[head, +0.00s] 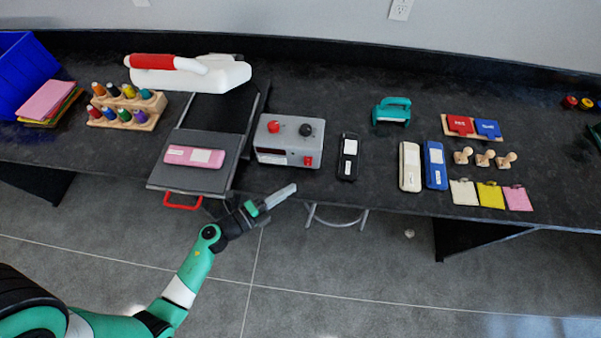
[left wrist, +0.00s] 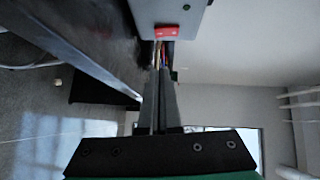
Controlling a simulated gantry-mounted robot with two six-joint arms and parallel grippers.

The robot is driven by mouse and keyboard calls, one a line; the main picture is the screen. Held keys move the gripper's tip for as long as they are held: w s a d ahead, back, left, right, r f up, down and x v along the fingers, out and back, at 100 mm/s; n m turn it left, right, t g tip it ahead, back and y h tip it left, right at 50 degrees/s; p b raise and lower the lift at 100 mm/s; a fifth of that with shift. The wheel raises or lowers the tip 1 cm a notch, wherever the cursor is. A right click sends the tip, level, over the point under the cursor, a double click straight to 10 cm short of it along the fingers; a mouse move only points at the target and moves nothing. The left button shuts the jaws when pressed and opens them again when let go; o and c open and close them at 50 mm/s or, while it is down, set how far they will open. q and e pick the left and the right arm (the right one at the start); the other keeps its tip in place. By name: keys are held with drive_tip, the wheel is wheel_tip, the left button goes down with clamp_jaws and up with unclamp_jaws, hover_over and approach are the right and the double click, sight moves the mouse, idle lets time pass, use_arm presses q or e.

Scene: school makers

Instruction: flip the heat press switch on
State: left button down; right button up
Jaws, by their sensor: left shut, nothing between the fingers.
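The grey control box (head: 287,150) stands on the black table beside the heat press. It has a red knob and a black knob on top and a small red switch (head: 308,161) low on its front right. The heat press (head: 190,76) has a white body with a red handle and a dark platen in front. My left gripper (head: 290,189) is shut and empty, near the table's front edge just before the control box, apart from the switch. In the left wrist view the red switch (left wrist: 166,31) shows beyond the shut fingertips (left wrist: 162,70). My right gripper is not in view.
A pink labelled case (head: 194,156) lies on the platen, with a red pull handle (head: 182,202) below. A black labelled case (head: 348,157) lies right of the control box. A wooden rack of bottles (head: 127,107) stands left. White and blue cases lie farther right.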

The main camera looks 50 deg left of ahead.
sight(308, 162)
use_arm(q)
drive_tip(key=w, duration=0.4)
drive_tip(key=shift+d+f+b, duration=0.15)
drive_tip(key=shift+f+b, duration=0.15)
drive_tip(key=shift+b, duration=0.1)
drive_tip(key=shift+w+a+f+b, duration=0.15)
drive_tip(key=shift+w+a+b, duration=0.45)
drive_tip(key=shift+w+a, duration=0.9)
drive_tip(key=shift+w+d, duration=0.1)
